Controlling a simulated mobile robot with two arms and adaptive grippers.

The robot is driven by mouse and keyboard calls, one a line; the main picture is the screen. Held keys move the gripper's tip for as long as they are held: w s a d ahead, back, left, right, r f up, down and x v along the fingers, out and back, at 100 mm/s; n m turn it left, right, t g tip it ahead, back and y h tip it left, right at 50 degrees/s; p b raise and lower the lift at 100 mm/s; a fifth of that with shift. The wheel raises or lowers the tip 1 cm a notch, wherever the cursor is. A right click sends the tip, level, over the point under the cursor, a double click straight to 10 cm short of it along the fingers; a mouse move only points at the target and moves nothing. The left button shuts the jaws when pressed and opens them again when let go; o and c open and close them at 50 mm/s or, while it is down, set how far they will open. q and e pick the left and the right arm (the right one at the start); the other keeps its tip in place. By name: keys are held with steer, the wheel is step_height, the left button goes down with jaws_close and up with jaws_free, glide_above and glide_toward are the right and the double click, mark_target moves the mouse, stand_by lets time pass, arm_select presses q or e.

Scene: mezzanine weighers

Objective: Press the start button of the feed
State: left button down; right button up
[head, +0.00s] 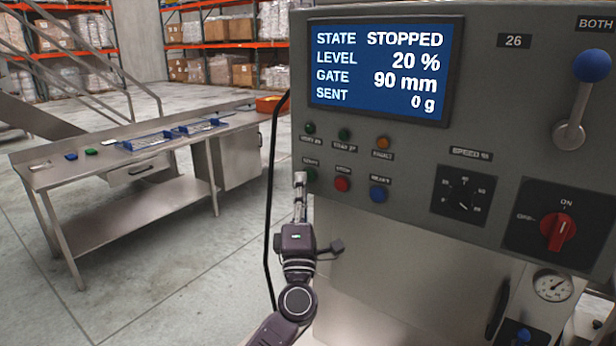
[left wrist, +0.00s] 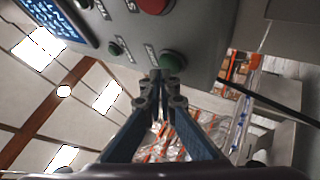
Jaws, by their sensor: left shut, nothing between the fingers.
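The feed control panel (head: 480,130) is a grey box with a screen (head: 381,70) reading STATE STOPPED, LEVEL 20 %, GATE 90 mm, SENT 0 g. A green button (head: 312,174) sits at the left of the lower row; its small label looks like START but is blurred. My left gripper (head: 300,178) is shut and empty, with its tips just left of this button. In the left wrist view the shut fingertips (left wrist: 160,76) are close beside the green button (left wrist: 173,61). I cannot tell whether they touch it. My right gripper is not in view.
A red button (head: 342,184) and a blue button (head: 378,194) are right of the green one. Two green lamps and an orange lamp (head: 383,143) sit above. A dial (head: 463,195), red switch (head: 557,231) and blue-knobbed lever (head: 592,66) are farther right. A steel bench (head: 130,195) stands left.

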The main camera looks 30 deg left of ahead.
arm_select(q)
steer(key=shift+w, duration=0.4)
stand_by(0.7)
steer(key=shift+s, duration=0.1)
steer(key=shift+s+p, duration=0.4)
steer(key=shift+s, duration=0.35)
steer(key=s, duration=0.1)
steer(key=s+p, duration=0.1)
steer(key=s, duration=0.3)
steer(key=shift+a+p, duration=0.25)
steer(key=shift+p, duration=0.15)
steer(key=shift+f, duration=0.15)
stand_by(0.5)
